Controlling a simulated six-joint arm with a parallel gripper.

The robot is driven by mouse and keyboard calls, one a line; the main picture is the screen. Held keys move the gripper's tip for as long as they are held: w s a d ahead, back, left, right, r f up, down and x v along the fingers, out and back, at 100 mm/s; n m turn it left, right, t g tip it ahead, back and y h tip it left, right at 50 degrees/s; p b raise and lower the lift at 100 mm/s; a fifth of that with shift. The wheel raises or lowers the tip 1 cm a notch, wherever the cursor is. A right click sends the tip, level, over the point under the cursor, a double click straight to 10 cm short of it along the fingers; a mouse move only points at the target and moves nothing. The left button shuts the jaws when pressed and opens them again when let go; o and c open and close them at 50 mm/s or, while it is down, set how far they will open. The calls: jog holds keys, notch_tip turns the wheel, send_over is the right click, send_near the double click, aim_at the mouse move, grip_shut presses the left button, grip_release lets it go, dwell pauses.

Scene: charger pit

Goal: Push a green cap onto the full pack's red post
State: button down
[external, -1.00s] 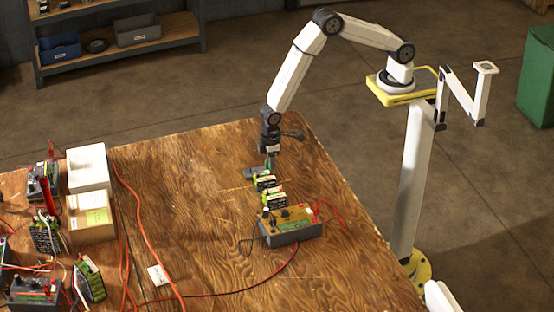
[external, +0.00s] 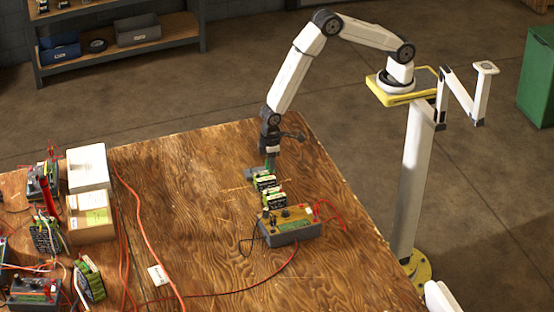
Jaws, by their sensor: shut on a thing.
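My gripper (external: 270,157) points down over the wooden table and is shut on a small green piece, which looks like a green cap (external: 269,165). The cap is just behind two dark packs with green tops, a rear pack (external: 264,182) and a front pack (external: 274,199). A flat grey tray or block (external: 252,174) lies just left of the gripper. The packs stand in a row behind the yellow-and-grey charger box (external: 291,226). The red post is too small to make out, and I cannot tell which pack is full.
Red and black leads run from the charger across the table (external: 205,220). White and tan boxes (external: 90,218), orange cables and several other devices crowd the left side. A white label card (external: 159,276) lies in front. The middle of the table is mostly clear.

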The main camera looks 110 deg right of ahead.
jog(key=shift+c, duration=2.4)
grip_release()
jog(key=shift+o, duration=1)
jog(key=shift+r, duration=0.2)
jog(key=shift+r, duration=3.55)
